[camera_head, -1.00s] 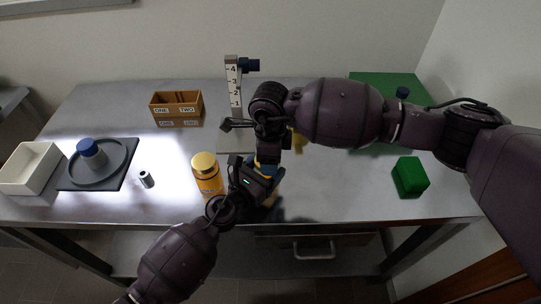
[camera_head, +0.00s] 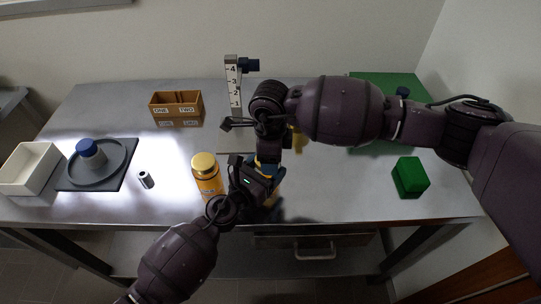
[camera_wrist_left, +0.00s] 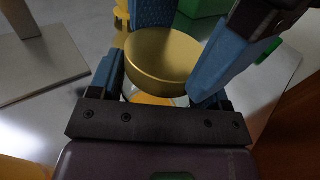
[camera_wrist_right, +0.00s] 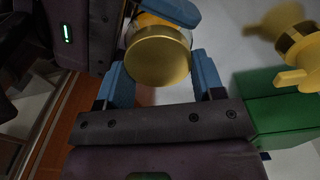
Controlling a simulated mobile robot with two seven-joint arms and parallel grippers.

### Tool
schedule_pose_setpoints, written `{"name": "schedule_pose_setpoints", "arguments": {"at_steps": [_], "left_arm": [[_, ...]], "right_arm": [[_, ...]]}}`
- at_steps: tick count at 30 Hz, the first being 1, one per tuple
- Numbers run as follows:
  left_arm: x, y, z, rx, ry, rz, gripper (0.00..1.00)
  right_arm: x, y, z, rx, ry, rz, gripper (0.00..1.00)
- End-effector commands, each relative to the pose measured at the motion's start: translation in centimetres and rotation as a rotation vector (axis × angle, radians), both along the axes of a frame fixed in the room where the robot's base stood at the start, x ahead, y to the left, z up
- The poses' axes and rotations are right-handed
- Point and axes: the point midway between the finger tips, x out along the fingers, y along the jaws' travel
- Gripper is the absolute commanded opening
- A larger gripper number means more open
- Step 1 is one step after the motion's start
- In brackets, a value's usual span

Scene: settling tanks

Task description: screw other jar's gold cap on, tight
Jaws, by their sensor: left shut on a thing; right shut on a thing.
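One jar (camera_head: 208,184), with orange contents and a gold cap (camera_head: 204,161), stands upright on the bench left of my grippers. The other jar, of clear glass with orange contents, is mostly hidden in the head view. In the left wrist view this jar (camera_wrist_left: 150,98) is between the blue fingers of my left gripper (camera_head: 263,178), which is shut on it. Its gold cap (camera_wrist_left: 162,60) sits at the jar's mouth; I cannot tell how tight. My right gripper (camera_head: 268,152) is shut on this cap, which also shows in the right wrist view (camera_wrist_right: 158,62).
A green block (camera_head: 410,177) and a green mat (camera_head: 375,88) lie to the right. A numbered post (camera_head: 234,85) and a two-part brown bin (camera_head: 176,107) stand behind. A blue-capped item (camera_head: 91,152) on a round tray, a small cylinder (camera_head: 146,180) and a white box (camera_head: 30,167) are left.

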Motion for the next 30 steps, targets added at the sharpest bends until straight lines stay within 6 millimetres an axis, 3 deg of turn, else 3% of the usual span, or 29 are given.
{"name": "schedule_pose_setpoints", "arguments": {"at_steps": [30], "left_arm": [[0.03,0.07,-0.04,0.002,0.0,0.001,0.28]], "right_arm": [[-0.03,0.08,0.5,0.0,-0.004,-0.001,0.4]]}}
